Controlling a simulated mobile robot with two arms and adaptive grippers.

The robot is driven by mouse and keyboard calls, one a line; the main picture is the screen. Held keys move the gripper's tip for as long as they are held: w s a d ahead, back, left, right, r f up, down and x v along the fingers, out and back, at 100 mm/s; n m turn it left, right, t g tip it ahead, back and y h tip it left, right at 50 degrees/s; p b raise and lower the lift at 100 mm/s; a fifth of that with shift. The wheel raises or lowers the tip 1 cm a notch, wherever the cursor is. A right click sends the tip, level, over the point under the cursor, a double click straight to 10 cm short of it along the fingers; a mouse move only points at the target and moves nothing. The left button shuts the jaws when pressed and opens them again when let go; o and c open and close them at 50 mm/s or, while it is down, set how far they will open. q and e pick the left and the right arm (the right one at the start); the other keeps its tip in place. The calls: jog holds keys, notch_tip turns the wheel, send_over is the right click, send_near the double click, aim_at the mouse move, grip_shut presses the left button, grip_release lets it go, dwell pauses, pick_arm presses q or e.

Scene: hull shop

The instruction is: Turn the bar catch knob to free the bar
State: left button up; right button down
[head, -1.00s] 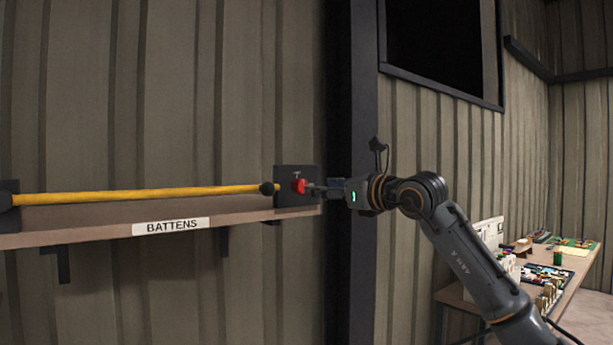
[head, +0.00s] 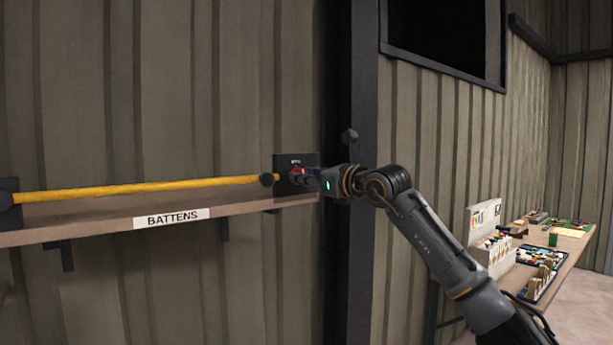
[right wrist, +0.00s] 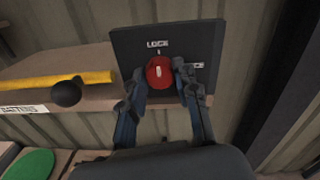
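The bar catch knob (right wrist: 159,72) is red and round, on a dark square plate (right wrist: 203,38) with the word LOCK above it. Its white mark stands upright, towards LOCK. A second label at the right is partly hidden by a finger. My right gripper (head: 305,176) is at the plate; in the right wrist view (right wrist: 160,78) its fingers sit on either side of the knob and appear to touch it. My left gripper is not in view.
A wooden shelf (head: 100,225) labelled BATTENS runs below the bar. A dark post (head: 350,90) stands just right of the plate. A table (head: 571,260) with small items is at the right.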

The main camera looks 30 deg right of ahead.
dwell(0.3)
jog(key=m+b, duration=0.4)
jog(key=m, duration=0.5)
jog(key=m+h+b, duration=0.1)
jog(key=m+b, duration=0.3)
jog(key=m, duration=0.5)
jog(key=shift+d+t, duration=0.1)
jog(key=shift+t, duration=0.3)
jog(key=shift+m+b, duration=0.3)
jog(key=c, duration=1)
grip_release()
jog(key=shift+f, duration=0.1)
